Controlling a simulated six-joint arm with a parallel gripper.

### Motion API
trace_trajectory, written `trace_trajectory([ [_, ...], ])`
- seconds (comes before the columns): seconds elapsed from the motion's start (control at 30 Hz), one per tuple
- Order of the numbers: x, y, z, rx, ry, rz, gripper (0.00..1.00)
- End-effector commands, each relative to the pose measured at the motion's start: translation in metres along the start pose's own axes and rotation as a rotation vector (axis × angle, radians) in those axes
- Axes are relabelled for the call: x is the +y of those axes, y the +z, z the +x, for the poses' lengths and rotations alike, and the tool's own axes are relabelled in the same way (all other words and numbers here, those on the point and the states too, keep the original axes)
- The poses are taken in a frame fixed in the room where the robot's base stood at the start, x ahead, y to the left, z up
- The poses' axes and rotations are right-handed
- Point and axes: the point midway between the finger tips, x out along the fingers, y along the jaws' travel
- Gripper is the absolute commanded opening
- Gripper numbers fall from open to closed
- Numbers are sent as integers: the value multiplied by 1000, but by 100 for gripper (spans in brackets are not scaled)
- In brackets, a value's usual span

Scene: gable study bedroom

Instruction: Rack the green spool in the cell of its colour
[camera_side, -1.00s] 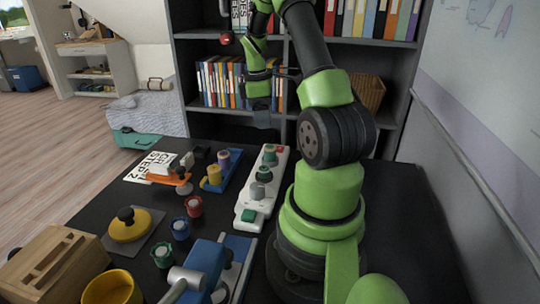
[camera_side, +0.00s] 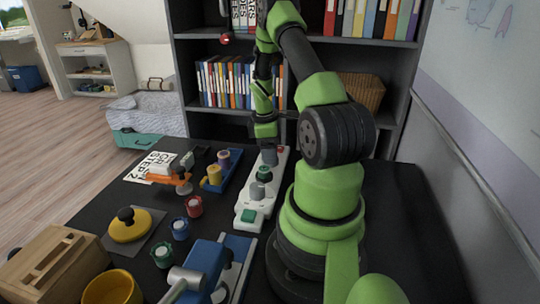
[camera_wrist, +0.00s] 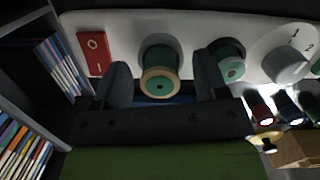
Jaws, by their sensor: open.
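The green spool (camera_wrist: 160,78), with a pale wooden end, stands at a dark round spot on the long white panel (camera_wrist: 125,22). In the wrist view it lies between the two fingers of my gripper (camera_wrist: 164,82), which is open; I cannot tell whether they touch it. In the side view my gripper (camera_side: 269,153) points down over the far end of the white panel (camera_side: 244,226) and hides the spool. A second green round piece (camera_wrist: 228,62) stands beside it. I cannot tell for sure where the green cell is.

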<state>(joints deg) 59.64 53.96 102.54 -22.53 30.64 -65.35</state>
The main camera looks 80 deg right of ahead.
Motion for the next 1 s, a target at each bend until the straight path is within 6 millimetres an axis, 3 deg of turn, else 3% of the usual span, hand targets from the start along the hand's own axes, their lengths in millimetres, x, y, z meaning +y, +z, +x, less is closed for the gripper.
trace_trajectory([
  [0.07,0,0,0,0,0,0,64],
  [0.3,0,0,-1,0,0,0,13],
  [0.57,0,0,-2,0,1,0,13],
  [0.67,1,1,-11,1,4,1,13],
  [1.0,1,9,-77,2,6,1,13],
])
